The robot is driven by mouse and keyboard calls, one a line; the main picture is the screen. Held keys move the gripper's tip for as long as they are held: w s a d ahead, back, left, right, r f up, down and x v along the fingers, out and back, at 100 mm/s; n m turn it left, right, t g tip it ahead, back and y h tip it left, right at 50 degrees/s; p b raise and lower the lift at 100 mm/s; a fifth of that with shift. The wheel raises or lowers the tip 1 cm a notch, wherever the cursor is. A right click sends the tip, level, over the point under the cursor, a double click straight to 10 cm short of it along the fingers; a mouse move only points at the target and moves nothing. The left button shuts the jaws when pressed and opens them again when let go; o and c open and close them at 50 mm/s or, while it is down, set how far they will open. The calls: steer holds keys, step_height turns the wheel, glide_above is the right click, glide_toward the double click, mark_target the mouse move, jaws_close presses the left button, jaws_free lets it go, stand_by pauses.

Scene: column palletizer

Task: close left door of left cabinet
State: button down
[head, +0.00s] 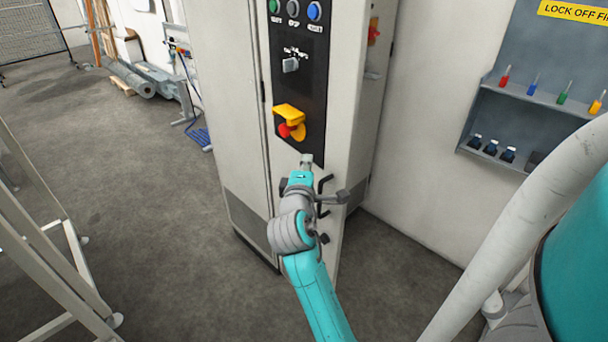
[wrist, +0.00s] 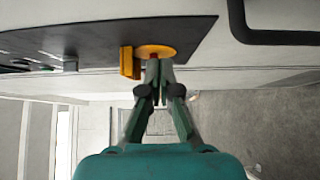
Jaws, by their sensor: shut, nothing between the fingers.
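A tall light-grey cabinet (head: 222,110) stands in the middle of the head view. Its door (head: 343,90) carries a black control panel (head: 298,60), a yellow-and-red rotary switch (head: 290,122) and a black handle (head: 324,184). The door seems to stand at an angle to the cabinet; how wide any gap is, I cannot tell. My gripper (head: 306,160) is shut and empty in front of the door, just below the panel. In the wrist view its fingertips (wrist: 160,68) are close to the yellow switch (wrist: 150,53), with the handle (wrist: 270,35) to the right. Contact is unclear.
A wall shelf (head: 520,118) with coloured screwdrivers and small dark items is at the right. A pale metal frame (head: 45,240) stands at the left. Grey floor (head: 140,200) is open left of the cabinet. Rolled material (head: 132,80) lies at the back.

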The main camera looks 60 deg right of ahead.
mark_target(322, 147)
steer(key=shift+s+d, duration=0.25)
steer(key=shift+d, duration=1.05)
steer(key=shift+s+d, duration=0.2)
steer(key=shift+d, duration=1.1)
steer(key=shift+d, duration=0.1)
